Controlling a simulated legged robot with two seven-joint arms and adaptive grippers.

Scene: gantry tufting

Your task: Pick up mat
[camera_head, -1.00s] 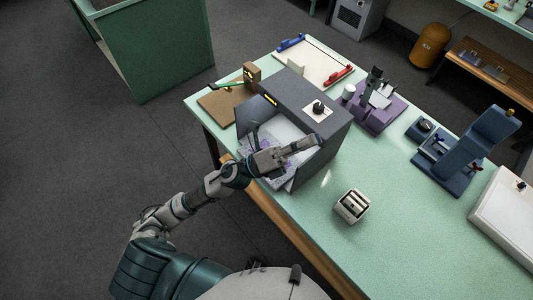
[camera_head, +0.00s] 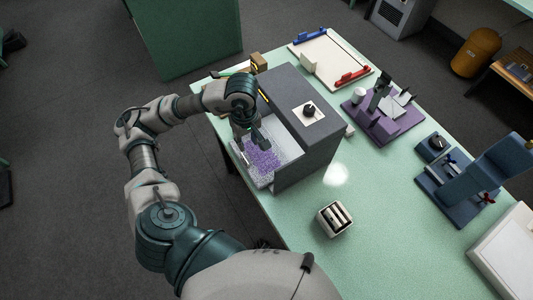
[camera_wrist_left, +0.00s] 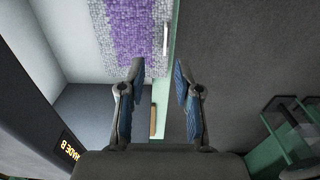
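The mat (camera_head: 262,160) is a flat purple and white speckled piece lying in the open front of a dark grey box (camera_head: 309,148) on the green table. In the left wrist view the mat (camera_wrist_left: 131,32) fills the top middle, with a purple band between paler ones. My left gripper (camera_head: 259,138) is above the mat at the box's opening and hides part of it. In the wrist view its two fingers (camera_wrist_left: 160,80) are apart with nothing between them. My right gripper is in neither view.
A white slotted block (camera_head: 334,218) stands on the table in front of the box. A purple-based device (camera_head: 382,116) and a blue device (camera_head: 470,178) stand to the right. A white board with red and blue clips (camera_head: 329,57) lies behind.

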